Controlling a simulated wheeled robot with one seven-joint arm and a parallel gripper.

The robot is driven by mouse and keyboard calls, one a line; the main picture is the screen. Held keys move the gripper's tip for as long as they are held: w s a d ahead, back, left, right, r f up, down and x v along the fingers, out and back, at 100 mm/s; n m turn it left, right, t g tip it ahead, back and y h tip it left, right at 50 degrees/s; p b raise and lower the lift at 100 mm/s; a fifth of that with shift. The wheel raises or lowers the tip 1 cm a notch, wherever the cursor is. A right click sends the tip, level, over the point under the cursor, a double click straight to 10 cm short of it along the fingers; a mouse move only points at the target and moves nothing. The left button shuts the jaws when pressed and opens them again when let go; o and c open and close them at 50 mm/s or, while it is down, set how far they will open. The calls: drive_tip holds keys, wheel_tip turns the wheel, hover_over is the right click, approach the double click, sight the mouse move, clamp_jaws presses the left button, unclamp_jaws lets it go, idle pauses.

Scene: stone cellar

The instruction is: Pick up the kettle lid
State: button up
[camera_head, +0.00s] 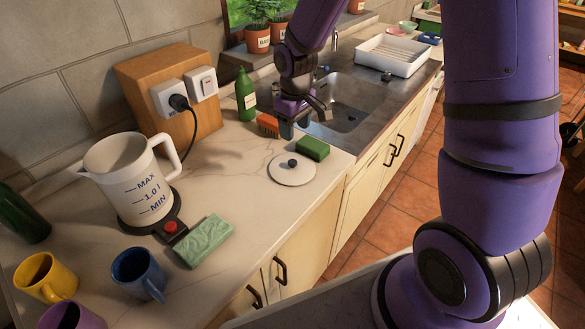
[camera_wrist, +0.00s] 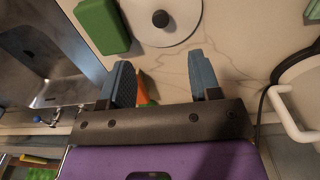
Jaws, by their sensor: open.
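The kettle lid (camera_head: 292,171) is a white disc with a black knob. It lies flat on the counter, right of the kettle. It also shows at the top of the wrist view (camera_wrist: 160,32), partly cut off by the frame edge. The white kettle (camera_head: 128,170) stands without a lid on its black base. My gripper (camera_head: 302,118) is above the counter beside the sink, on the far side of the lid and apart from it. In the wrist view my gripper (camera_wrist: 165,82) is open, with nothing between its fingers.
A green sponge (camera_head: 312,148) lies close behind the lid. An orange sponge (camera_head: 268,124) and a green bottle (camera_head: 246,95) stand near my gripper. A green cloth (camera_head: 204,240) and a blue mug (camera_head: 138,273) are at the front. The sink (camera_head: 345,104) is at the back right.

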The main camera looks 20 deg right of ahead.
wheel_tip(320, 180, down, 2)
hover_over(292, 161)
drive_tip(key=f, duration=0.5)
drive_tip(key=shift+s+f, duration=0.3)
drive_tip(key=shift+s, duration=0.05)
drive_tip(key=shift+w+f, duration=0.15)
drive_tip(key=shift+f, duration=1.2)
drive_tip(key=shift+w+f, duration=0.1)
drive_tip(key=shift+f, duration=1.25)
drive_tip(key=shift+c, duration=0.4)
drive_tip(key=c, duration=0.9)
